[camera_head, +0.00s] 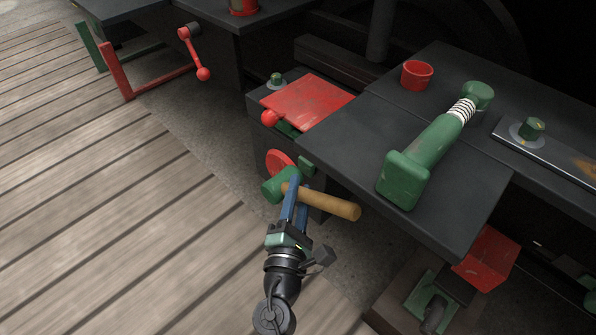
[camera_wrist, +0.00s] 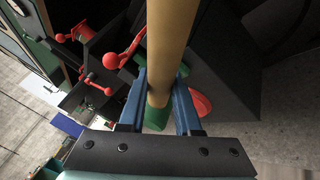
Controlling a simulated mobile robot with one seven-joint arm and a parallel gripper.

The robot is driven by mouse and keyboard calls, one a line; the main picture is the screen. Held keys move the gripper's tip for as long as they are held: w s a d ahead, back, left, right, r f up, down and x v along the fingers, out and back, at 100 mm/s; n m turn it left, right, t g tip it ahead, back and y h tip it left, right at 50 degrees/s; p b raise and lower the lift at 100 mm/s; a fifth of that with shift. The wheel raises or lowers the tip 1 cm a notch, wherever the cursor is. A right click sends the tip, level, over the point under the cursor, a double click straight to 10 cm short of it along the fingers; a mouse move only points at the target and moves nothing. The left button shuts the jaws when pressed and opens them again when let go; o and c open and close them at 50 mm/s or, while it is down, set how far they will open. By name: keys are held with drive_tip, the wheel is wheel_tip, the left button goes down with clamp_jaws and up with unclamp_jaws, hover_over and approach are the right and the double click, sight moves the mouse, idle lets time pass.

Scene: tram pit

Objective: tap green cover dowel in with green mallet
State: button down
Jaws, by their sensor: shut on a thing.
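The green mallet has a green head (camera_head: 278,185) and a tan handle (camera_head: 335,205). My gripper (camera_head: 294,197) is shut on the handle close to the head, in front of the dark box. In the wrist view the handle (camera_wrist: 172,40) runs between my blue fingers (camera_wrist: 163,95), with part of the green head (camera_wrist: 155,117) below. A short green peg (camera_head: 276,79) stands on a grey washer beside the red cover plate (camera_head: 310,100). A green block (camera_head: 307,166) sits on the box side near a red disc (camera_head: 280,162). I cannot tell which is the cover dowel.
A dark bench (camera_head: 365,140) on the right carries a large green cylinder with a spring (camera_head: 425,155) and a red cup (camera_head: 417,75). A red crank handle (camera_head: 190,55) stands at upper left. The plank floor (camera_head: 110,220) on the left is clear.

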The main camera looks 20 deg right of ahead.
drive_tip(key=shift+s+a+r, duration=0.1)
drive_tip(key=shift+s+a, duration=0.05)
drive_tip(key=shift+a, duration=0.1)
drive_tip(key=shift+s+a, duration=0.3)
drive_tip(key=shift+a, duration=0.5)
drive_tip(key=shift+s+a, duration=0.25)
drive_tip(key=shift+a, duration=0.5)
drive_tip(key=shift+s+a, duration=0.3)
drive_tip(key=shift+a, duration=0.5)
